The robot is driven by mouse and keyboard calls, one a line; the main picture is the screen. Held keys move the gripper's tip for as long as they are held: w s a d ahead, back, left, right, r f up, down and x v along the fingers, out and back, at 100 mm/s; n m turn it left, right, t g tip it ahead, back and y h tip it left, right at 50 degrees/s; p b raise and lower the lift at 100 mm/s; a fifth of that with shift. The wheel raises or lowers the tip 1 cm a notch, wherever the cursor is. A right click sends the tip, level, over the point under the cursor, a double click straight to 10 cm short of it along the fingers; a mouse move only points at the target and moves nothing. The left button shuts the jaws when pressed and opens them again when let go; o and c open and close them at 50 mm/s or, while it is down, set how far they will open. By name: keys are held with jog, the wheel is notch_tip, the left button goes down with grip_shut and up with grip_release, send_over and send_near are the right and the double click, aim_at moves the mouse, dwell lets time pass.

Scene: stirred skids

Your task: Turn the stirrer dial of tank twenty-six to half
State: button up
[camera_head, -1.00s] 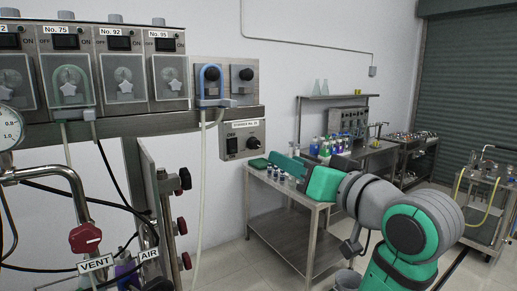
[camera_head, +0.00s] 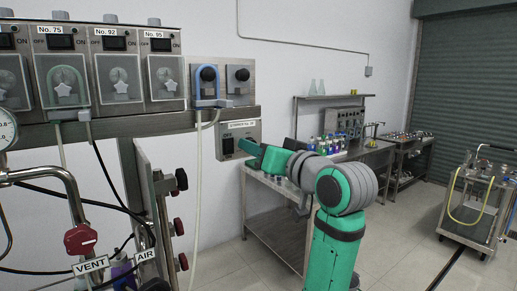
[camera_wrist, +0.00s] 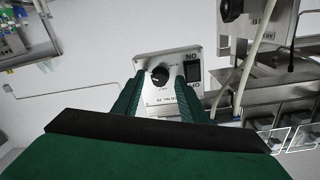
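The stirrer box (camera_head: 226,145) is a grey panel below the steel rail, with an OFF switch and a small label whose number is hard to read. In the wrist view the box (camera_wrist: 172,102) appears upside down, with its black round dial (camera_wrist: 159,76) beside a dark switch (camera_wrist: 193,71). The dial's pointer setting is too small to tell. My gripper (camera_wrist: 160,82) is open, its green fingers on either side of the dial in the picture; contact cannot be told. In the head view my gripper (camera_head: 250,150) covers the dial.
Pump units with star knobs (camera_head: 123,87) and two black knobs line the rail above. A pale hose (camera_head: 198,190) hangs left of the box. Red-handled valves stand lower left. A steel table (camera_head: 275,220) with small bottles lies below my arm.

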grip_shut()
jog(key=shift+n, duration=0.4)
jog(key=n, duration=1.1)
jog(key=n+y, duration=0.1)
jog(key=n, duration=1.1)
jog(key=shift+w+d+n, duration=0.15)
jog(key=shift+n, duration=0.15)
dwell(0.4)
